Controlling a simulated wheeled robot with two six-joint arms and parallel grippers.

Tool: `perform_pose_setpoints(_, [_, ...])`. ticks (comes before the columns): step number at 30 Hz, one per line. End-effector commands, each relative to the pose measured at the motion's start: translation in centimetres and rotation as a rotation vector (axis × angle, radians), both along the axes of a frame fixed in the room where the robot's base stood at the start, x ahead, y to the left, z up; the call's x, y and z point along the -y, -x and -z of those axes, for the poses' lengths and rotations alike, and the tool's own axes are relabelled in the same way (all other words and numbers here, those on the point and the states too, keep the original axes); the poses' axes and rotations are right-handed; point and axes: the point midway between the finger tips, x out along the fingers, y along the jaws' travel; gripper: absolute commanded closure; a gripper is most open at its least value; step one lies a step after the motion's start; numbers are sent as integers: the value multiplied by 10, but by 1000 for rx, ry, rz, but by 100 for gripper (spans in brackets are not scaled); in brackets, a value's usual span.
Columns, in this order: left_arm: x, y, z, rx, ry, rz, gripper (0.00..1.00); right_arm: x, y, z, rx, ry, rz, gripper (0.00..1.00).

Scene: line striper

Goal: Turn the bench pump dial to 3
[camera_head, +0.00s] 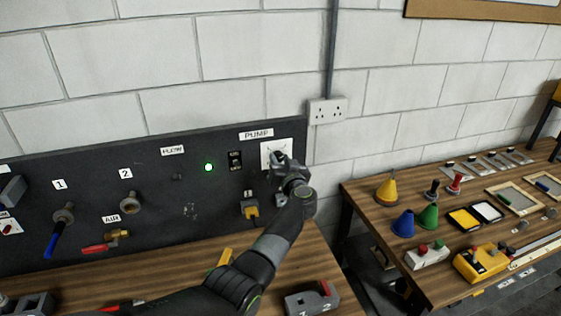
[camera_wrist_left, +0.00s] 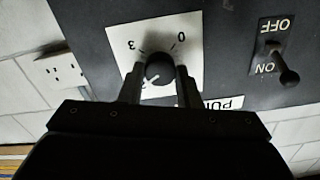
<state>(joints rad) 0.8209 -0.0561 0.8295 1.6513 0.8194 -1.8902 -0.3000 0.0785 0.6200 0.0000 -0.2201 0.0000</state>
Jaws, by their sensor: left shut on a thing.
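The pump dial is a round black knob (camera_wrist_left: 160,68) on a white square plate (camera_wrist_left: 190,60) under the PUMP label (camera_head: 256,134). In the left wrist view, which is upside down, 0 is at the plate's upper right and 3 at its upper left. A pale mark shows at the knob's lower left; I cannot tell clearly where the pointer stands. My left gripper (camera_wrist_left: 160,76) has one finger on each side of the knob and is shut on it. In the head view the left gripper (camera_head: 279,160) covers much of the plate (camera_head: 268,147). My right gripper is out of view.
A toggle switch (camera_head: 235,160) and a lit green lamp (camera_head: 208,167) sit left of the dial on the dark panel (camera_head: 160,180). A yellow-and-black plug (camera_head: 251,209) is below. A wall socket (camera_head: 327,110) is to the right. A second bench (camera_head: 372,210) holds cones and boxes.

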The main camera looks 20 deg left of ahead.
Motion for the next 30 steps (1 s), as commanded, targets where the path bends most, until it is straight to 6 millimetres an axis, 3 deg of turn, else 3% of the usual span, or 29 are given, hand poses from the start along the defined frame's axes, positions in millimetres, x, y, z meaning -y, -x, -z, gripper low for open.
perform_pose_setpoints(30, [1,0,3,-508,-746,1,93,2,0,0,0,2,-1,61])
